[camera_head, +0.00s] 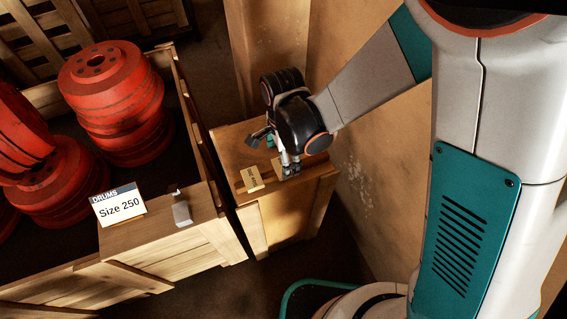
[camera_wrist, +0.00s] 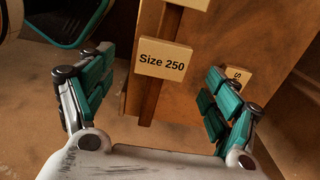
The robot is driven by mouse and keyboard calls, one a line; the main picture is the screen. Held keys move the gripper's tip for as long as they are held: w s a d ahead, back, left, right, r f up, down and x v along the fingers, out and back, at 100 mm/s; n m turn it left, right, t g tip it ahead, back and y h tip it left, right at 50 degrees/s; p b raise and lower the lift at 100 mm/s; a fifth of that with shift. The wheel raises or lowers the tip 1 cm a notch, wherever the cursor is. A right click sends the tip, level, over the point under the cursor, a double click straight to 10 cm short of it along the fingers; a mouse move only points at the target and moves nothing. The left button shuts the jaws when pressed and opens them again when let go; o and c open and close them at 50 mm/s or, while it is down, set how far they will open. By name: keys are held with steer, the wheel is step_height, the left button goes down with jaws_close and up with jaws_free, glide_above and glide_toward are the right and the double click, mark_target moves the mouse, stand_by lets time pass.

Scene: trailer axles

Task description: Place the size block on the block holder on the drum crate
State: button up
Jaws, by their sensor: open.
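A tan size block reading "Size 250" (camera_wrist: 165,62) stands in the wrist view, ahead of and between the open fingers of my gripper (camera_wrist: 160,88). No finger appears to touch it. In the head view my gripper (camera_head: 290,168) points down over the right end of a small wooden stand (camera_head: 285,217). The drum crate (camera_head: 165,262) is at left, with red drums inside and a "DRUMS Size 250" sign (camera_head: 119,206). A small grey block holder (camera_head: 181,211) sits on its front ledge, with no block visible in it.
Another tan block (camera_wrist: 237,77) is at the right in the wrist view, and one more (camera_wrist: 190,3) is cut off at the top edge. A pale block (camera_head: 251,179) lies on the stand in the head view. A narrow gap separates stand and crate. A wall (camera_head: 375,170) rises behind the stand.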

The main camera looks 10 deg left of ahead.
mark_target(277, 165)
steer(key=f, duration=0.1)
steer(key=f+b, duration=0.1)
steer(key=f, duration=0.1)
steer(key=f+b, duration=0.1)
steer(key=shift+w+f, duration=0.25)
steer(key=shift+f, duration=0.05)
steer(key=c, duration=1.1)
steer(key=shift+c, duration=0.2)
steer(key=shift+r, duration=0.2)
